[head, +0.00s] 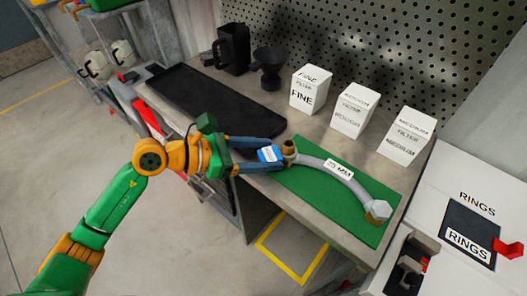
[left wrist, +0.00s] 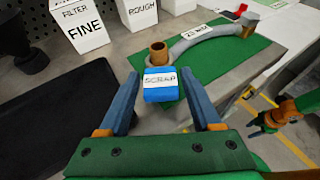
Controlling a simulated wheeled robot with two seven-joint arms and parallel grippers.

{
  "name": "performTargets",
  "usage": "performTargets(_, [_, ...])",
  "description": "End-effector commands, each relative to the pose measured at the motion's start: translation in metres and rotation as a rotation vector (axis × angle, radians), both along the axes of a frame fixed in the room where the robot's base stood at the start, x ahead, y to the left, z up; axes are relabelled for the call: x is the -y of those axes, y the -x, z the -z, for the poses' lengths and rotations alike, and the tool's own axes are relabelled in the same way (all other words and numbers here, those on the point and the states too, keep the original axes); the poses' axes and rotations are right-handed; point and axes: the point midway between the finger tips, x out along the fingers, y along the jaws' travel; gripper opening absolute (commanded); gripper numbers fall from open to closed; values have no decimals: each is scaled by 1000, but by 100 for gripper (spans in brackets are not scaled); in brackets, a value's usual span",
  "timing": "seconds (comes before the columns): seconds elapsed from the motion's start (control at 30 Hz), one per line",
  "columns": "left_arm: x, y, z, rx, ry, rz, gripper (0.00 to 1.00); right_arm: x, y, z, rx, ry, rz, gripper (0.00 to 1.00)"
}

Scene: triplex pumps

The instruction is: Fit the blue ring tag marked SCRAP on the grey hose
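The blue tag marked SCRAP (head: 268,153) sits at the near end of the grey hose (head: 336,168), beside its brass end fitting (head: 289,147). It also shows in the left wrist view (left wrist: 165,85), with gaps to the fingers. My left gripper (head: 270,155) is open, its two blue fingers on either side of the tag. Whether the tag's ring is around the hose or only beside it I cannot tell. The hose lies curved on a green mat (head: 310,193) and bears a white label. My right gripper (left wrist: 254,123) shows small in the left wrist view, its fingers apart and empty.
Three white filter boxes (head: 352,115) stand behind the hose. A black mat (head: 215,98), a dark jug (head: 234,48) and a dark funnel (head: 268,65) are at the back left. A white RINGS box (head: 452,197) is at the right.

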Motion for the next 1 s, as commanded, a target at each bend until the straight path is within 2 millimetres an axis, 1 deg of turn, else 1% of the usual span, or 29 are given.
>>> performTargets(0.03, [0, 0, -1, 0, 0, 0, 82, 0, 0, 0, 0, 0, 0, 50])
performTargets(0.07, [0, 0, -1, 0, 0, 0, 87, 0, 0, 0, 0, 0, 0, 50])
performTargets(0.37, [-2, 1, 0, 0, -1, -1, 87, 0, 0, 1, 0, 0, 0, 50])
performTargets(0.47, [-17, 7, -3, 1, -4, -2, 87, 0, 0, 8, 0, 0, 0, 50])
performTargets(0.6, [-43, 19, -14, 2, -6, -2, 87, 0, 0, 19, 0, 0, 0, 50])
performTargets(0.7, [-55, 24, -21, 0, -3, -3, 87, 0, 0, 23, 0, 0, 0, 50])
performTargets(0.8, [-60, 27, -26, 0, -1, 0, 87, 0, 0, 24, 0, 0, 0, 50])
performTargets(1.0, [-60, 27, -27, 0, 0, 1, 87, 0, 0, 22, 0, 0, 0, 50])
